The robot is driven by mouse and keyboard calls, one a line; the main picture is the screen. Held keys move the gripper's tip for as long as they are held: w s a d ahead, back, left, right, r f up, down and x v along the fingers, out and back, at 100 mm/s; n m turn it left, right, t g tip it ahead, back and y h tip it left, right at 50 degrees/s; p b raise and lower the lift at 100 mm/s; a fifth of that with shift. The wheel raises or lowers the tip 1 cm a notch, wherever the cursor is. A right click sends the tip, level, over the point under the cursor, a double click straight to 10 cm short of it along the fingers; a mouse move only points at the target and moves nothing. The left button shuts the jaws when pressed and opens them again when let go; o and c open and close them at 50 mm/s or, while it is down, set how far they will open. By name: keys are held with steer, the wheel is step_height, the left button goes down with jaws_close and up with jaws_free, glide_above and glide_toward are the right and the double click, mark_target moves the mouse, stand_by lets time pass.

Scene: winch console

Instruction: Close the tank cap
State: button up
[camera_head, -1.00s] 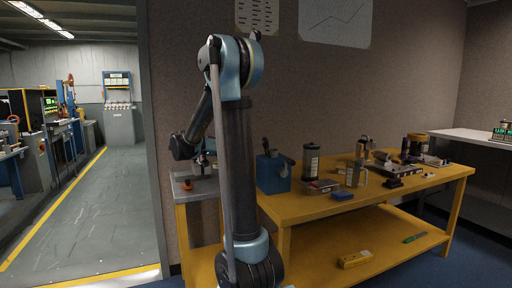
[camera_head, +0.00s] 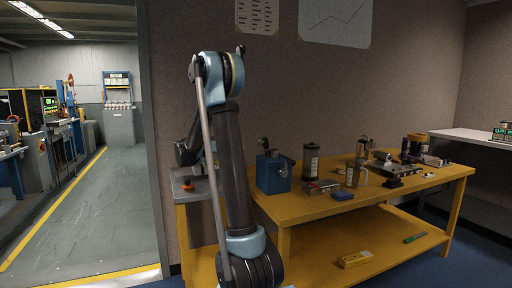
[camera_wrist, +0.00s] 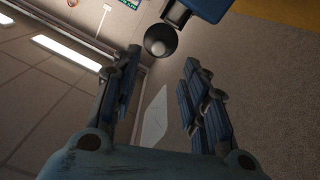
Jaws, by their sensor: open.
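The tank is a blue box (camera_head: 273,174) at the left end of the yellow workbench, with dark fittings on top. In the wrist view, part of the blue tank (camera_wrist: 207,7) shows at the top edge. A round dark cap (camera_wrist: 160,40) with a paler centre shows beside it; it looks swung off the tank top, though its exact angle is unclear. My gripper (camera_wrist: 163,58) is open and empty, its fingers spread wide. The cap shows beyond the fingertips and looks apart from them. In the head view the gripper is mostly hidden behind my arm.
On the yellow workbench (camera_head: 315,209), a dark canister (camera_head: 311,161) stands right of the tank. A blue block (camera_head: 342,196) and several tools lie farther right. A grey stand with a red button (camera_head: 187,185) is left of the tank. A wall is behind.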

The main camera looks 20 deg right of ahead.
steer(key=d, duration=1)
steer(key=shift+d, duration=0.35)
steer(key=shift+w, duration=0.1)
steer(key=shift+c, duration=0.6)
